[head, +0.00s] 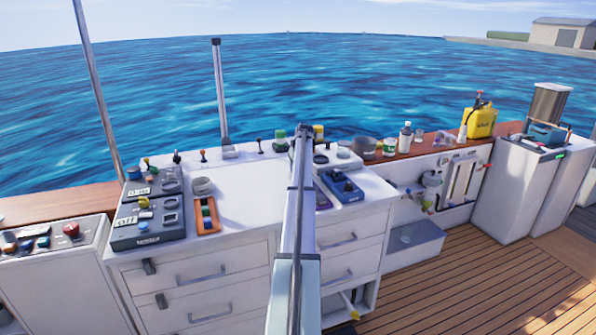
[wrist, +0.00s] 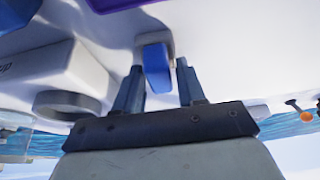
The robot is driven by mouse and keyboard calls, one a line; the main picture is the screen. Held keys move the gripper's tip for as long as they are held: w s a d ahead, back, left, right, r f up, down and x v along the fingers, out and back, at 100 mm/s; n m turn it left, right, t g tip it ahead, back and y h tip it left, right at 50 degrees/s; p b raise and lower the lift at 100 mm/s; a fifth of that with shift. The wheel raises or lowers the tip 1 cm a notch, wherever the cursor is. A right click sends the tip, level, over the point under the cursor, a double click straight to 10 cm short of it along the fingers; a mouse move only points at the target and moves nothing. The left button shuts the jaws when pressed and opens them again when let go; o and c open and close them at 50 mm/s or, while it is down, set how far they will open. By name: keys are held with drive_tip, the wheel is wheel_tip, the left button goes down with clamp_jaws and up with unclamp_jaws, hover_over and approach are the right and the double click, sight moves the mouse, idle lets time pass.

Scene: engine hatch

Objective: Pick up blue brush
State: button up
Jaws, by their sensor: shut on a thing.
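In the wrist view, my gripper (wrist: 159,66) has its two dark fingers on either side of a blue piece with a pale end, which I take to be the blue brush (wrist: 157,70). The fingers are shut on it, though its contact with each finger is hard to make out. The brush is near a white surface (wrist: 220,50). In the head view, my arm runs up the middle over the white counter (head: 250,185), and I cannot make out the gripper or brush there.
Control boxes (head: 150,210) stand on the counter's left, and an orange tray (head: 208,222) lies beside them. A blue-grey box (head: 342,187) sits right of my arm. Jars, a bottle (head: 405,138) and a yellow canister (head: 479,122) stand along the wooden ledge. Deck floor is clear at right.

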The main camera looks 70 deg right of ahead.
wheel_tip(320, 180, up, 10)
drive_tip(key=o, duration=0.6)
drive_tip(key=c, duration=0.5)
drive_tip(key=s+d+r+m, duration=0.1)
drive_tip(key=s+d, duration=0.1)
drive_tip(key=s, duration=0.5)
drive_tip(key=s+d+r+m, duration=0.1)
drive_tip(key=s+d+r, duration=0.15)
drive_tip(key=s, duration=0.45)
drive_tip(key=s+r+n, duration=0.1)
drive_tip(key=s, duration=0.6)
drive_tip(key=a+n+y, duration=0.1)
drive_tip(key=a+n, duration=0.1)
drive_tip(key=n, duration=0.1)
drive_tip(key=w+a+n+t+y, duration=0.1)
drive_tip(key=a+n, duration=0.1)
drive_tip(key=n, duration=0.1)
drive_tip(key=a+n+y, duration=0.1)
drive_tip(key=a+n, duration=0.1)
drive_tip(key=n, duration=0.2)
drive_tip(key=shift+w+a+r, duration=0.1)
drive_tip(key=shift+w, duration=0.2)
